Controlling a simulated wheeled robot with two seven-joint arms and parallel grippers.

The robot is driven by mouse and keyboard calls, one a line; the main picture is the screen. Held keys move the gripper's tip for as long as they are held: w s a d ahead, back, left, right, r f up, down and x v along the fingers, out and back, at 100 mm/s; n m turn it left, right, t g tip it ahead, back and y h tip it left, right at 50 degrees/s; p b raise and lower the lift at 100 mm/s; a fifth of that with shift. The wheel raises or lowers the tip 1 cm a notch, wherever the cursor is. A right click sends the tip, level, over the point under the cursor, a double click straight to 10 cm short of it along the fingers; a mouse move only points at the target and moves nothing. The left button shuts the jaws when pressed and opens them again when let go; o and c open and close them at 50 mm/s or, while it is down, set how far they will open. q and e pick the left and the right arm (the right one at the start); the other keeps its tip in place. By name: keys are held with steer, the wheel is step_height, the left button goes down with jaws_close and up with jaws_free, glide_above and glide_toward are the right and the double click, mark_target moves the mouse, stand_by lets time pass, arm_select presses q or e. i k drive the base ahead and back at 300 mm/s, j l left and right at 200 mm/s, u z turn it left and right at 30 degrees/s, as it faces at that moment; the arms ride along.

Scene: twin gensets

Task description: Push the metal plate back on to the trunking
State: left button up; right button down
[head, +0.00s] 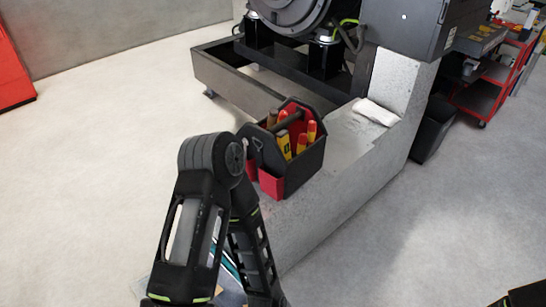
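The trunking looks to be the long speckled grey metal box (327,197) that runs from the lower middle up to a taller upright section (398,88) at the right. I cannot pick out a separate loose metal plate with certainty; the lower end of the trunking is partly hidden behind my arm. My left arm bends in front of the trunking's lower left end, and its gripper is not visible. Only a small dark piece of what seems to be my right arm shows in the bottom right corner, with no gripper visible.
A black and red tool carrier (299,166) with several tools stands on the trunking. A white cloth (376,112) lies behind it. A dark bin (432,130) and red trolley (481,101) stand right. Floor on both sides is open.

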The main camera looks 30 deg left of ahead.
mark_target(344, 148)
steer(key=i+l+u, duration=0.1)
steer(key=u, duration=0.35)
steer(key=i+l+u, duration=0.2)
steer(key=u, duration=0.2)
steer(key=i+l+u, duration=0.2)
steer(key=u, duration=0.25)
steer(key=i+l+u, duration=0.1)
steer(key=l+u, duration=0.3)
